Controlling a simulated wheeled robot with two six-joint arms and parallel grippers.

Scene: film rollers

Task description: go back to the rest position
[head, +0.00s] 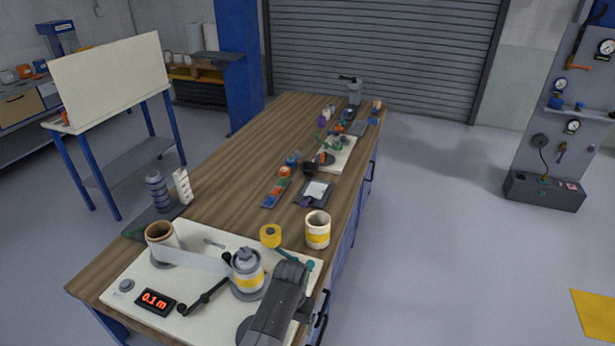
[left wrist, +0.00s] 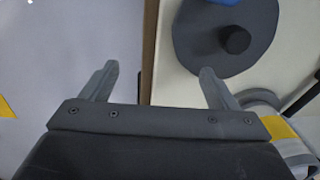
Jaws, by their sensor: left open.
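My left gripper (head: 289,285) is low in the head view, over the right part of the cream board (head: 215,322) at the near end of the bench; its fingertips are hard to make out there. In the left wrist view, the left gripper (left wrist: 158,70) has its two grey fingers wide apart with nothing between them. They straddle the bench edge, with floor on one side and the board on the other. A dark grey disc (left wrist: 228,38) with a black knob lies beyond the right finger. My right gripper does not show.
The board carries a brown-cored roll (head: 162,241) with a pale strip, a yellow-banded spool (head: 247,271) and a red 0.1 m display (head: 155,301). A yellow tape roll (head: 270,235) and a cream yellow-banded roll (head: 317,230) stand behind.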

